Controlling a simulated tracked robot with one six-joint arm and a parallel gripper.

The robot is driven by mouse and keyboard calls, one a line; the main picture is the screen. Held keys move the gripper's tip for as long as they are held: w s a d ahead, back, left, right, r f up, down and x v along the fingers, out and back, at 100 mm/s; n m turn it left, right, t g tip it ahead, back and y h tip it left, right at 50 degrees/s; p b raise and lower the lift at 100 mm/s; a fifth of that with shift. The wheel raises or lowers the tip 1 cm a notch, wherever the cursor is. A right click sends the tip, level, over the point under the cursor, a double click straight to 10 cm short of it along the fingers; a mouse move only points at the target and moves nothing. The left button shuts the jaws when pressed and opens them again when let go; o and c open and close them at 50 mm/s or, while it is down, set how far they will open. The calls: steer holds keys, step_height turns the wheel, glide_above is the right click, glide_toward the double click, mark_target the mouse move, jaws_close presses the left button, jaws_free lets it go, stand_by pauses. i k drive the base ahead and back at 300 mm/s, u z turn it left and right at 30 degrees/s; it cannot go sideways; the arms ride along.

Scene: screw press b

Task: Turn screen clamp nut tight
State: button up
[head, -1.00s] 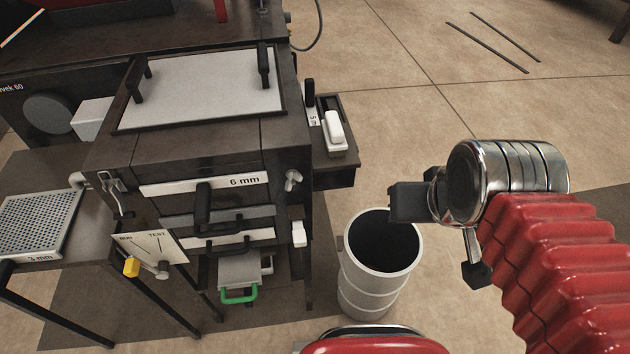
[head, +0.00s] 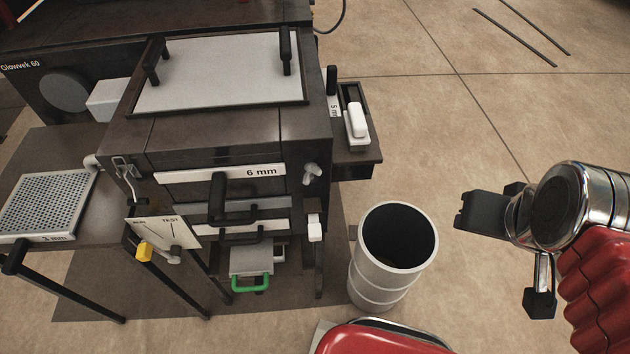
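A pale wing nut (head: 312,174), which looks like the screen clamp nut, sits on the front right of the dark machine, just right of the screen drawer labelled 6 mm (head: 262,171). Its tightness cannot be told. My gripper (head: 505,257) is at the right, over open floor, well right of the nut and apart from it. Its two black fingers are spread, with nothing between them. A silver latch (head: 126,172) shows at the drawer's left.
A grey bin (head: 369,297) stands between my gripper and the machine. A side shelf (head: 363,166) with a white-handled item juts out above it. A RUN/TEST panel (head: 160,229), a green handle (head: 250,284) and a perforated 3 mm screen (head: 47,205) are left.

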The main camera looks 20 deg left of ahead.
mark_target(310, 168)
steer(key=k, duration=2)
steer(key=u, duration=1.2)
steer(key=i, duration=1)
steer(key=u, duration=0.05)
